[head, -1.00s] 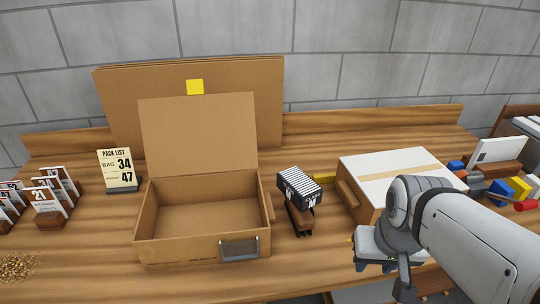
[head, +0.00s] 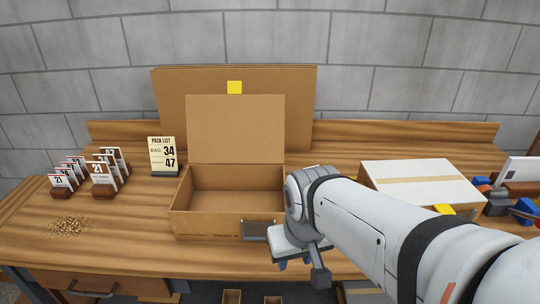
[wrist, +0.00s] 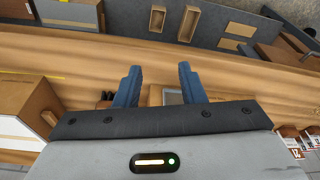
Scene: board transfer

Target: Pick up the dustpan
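I cannot make out a dustpan for certain in either view. My gripper (head: 292,260) is over the front edge of the workbench, in front of the open cardboard box (head: 205,226). In the wrist view its two blue fingers (wrist: 160,85) are spread apart with nothing held between them. A pile of small tan grains (head: 70,226) lies on the bench at the left. My arm hides part of the bench to the right of the open box.
Card holders (head: 103,191) and a pack list sign (head: 163,155) stand left of the open box. A white-topped box (head: 420,182) and coloured blocks (head: 482,181) are at the right. A drawer (head: 95,286) sits under the bench.

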